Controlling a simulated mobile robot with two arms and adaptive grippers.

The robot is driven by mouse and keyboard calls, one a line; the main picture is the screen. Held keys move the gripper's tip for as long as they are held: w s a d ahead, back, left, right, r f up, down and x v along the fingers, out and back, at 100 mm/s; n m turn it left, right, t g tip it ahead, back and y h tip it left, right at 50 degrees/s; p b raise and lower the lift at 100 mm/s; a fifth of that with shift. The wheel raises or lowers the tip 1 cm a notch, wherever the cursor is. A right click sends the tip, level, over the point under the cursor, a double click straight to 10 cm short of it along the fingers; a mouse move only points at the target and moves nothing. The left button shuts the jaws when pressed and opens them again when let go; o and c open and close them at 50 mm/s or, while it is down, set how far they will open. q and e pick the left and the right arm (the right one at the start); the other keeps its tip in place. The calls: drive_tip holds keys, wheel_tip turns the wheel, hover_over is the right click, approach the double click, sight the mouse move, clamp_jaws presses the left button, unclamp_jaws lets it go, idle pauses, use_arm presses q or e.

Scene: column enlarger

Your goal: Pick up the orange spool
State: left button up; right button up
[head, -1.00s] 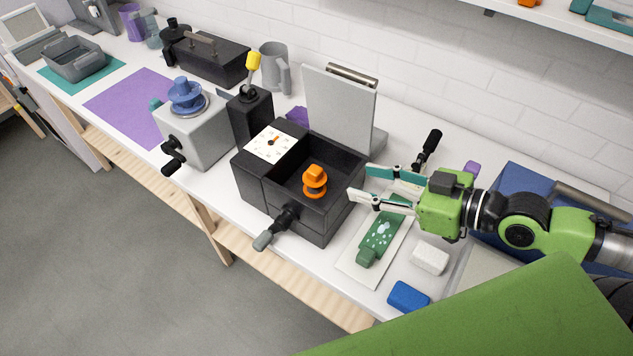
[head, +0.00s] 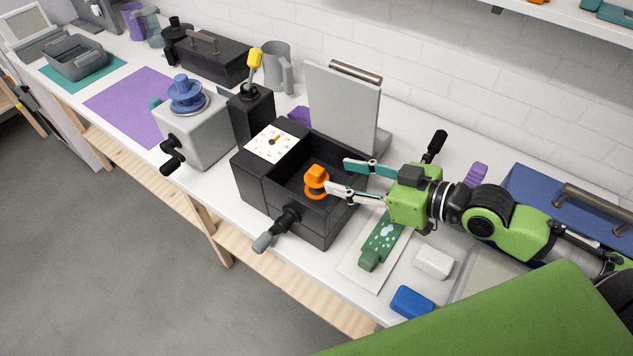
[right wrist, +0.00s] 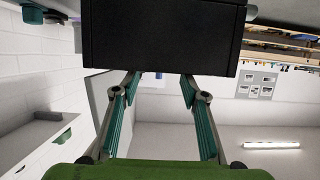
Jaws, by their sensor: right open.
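The orange spool (head: 315,176) stands upright in the open black box (head: 300,222) in the head view. My right gripper (head: 338,177) is open and empty, reaching in from the right over the box's right wall. Its near fingertip shows right beside the spool's right edge; I cannot tell whether they touch. The far fingertip is up and to the right of the spool. In the right wrist view my open fingers (right wrist: 160,82) point at the dark box (right wrist: 165,38), and the spool does not show there. My left gripper is not in view.
A raised grey lid (head: 342,105) stands behind the box. A crank handle (head: 275,230) sticks out in front. A green tool (head: 380,240) on a white plate, a white block (head: 433,262) and a blue block (head: 411,302) lie to the right.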

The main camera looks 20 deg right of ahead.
sight(320, 171)
drive_tip(key=shift+x, duration=1.25)
drive_tip(key=p+x, duration=0.1)
drive_tip(key=x, duration=0.4)
drive_tip(key=shift+r+p, duration=0.15)
drive_tip(key=shift+p, duration=0.25)
drive_tip(key=shift+w+a+f, duration=0.15)
drive_tip(key=shift+w+f, duration=0.1)
drive_tip(key=shift+s, duration=0.1)
drive_tip(key=shift+c, duration=0.3)
clamp_jaws()
